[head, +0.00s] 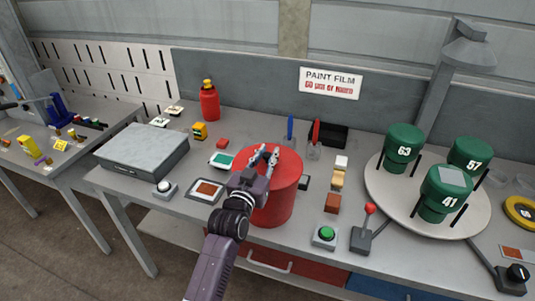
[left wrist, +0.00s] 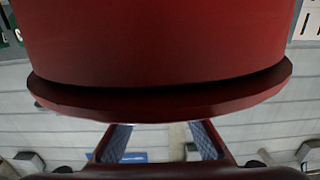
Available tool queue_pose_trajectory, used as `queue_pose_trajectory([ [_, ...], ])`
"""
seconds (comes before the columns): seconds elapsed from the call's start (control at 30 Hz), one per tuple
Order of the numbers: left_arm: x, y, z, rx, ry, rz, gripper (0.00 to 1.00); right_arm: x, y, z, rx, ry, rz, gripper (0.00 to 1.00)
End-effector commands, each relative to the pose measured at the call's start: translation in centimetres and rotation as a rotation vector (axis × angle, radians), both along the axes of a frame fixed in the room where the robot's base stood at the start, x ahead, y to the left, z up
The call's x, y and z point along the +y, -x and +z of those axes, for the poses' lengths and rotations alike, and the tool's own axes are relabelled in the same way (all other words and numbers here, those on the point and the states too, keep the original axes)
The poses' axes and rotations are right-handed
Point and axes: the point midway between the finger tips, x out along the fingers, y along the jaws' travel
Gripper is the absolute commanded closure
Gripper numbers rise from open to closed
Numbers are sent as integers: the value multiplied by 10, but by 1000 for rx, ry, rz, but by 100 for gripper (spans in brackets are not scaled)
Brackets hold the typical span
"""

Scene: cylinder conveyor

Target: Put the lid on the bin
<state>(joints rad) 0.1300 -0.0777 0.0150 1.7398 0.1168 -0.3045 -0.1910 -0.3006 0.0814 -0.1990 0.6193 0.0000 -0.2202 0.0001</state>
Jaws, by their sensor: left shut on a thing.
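The red bin (head: 275,208) stands upright on the workbench in the middle of the head view. A red lid (head: 290,163) shows at the top of the bin, level with its rim. In the left wrist view the lid's edge (left wrist: 160,108) stands out beyond the red bin wall (left wrist: 160,40), with a dark line between them. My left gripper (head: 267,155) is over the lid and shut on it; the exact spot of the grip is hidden. I cannot tell whether the lid is fully seated. My right gripper is not in view.
A grey box (head: 143,150) and a red bottle (head: 209,102) stand to the left. A green button (head: 325,234) and a red-knobbed lever (head: 365,228) are in front right. A round turntable (head: 385,188) with green numbered canisters stands further right.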

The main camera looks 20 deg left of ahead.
Motion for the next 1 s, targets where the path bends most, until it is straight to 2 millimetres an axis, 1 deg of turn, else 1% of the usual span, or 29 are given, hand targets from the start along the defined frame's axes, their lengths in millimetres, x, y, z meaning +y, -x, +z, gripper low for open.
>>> queue_pose_trajectory([
  [0.27, 0, 0, -6, -1, 0, 0, 100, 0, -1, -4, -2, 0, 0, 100],
  [0.3, 0, 0, -5, -2, 0, 0, 76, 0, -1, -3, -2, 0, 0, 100],
  [0.43, 0, 0, -5, -1, 0, 0, 62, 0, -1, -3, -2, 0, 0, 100],
  [0.47, 0, 0, -5, -1, 0, 0, 60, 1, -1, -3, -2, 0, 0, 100],
  [0.77, 0, 2, -6, 2, 0, 0, 60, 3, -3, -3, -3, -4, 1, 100],
  [0.87, 0, 9, -6, 2, 0, 0, 60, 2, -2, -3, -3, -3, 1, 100],
  [0.97, 1, 24, -7, 3, 0, 0, 60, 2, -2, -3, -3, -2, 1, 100],
  [1.0, 1, 32, -7, 3, 0, 0, 60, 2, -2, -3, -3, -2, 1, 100],
])
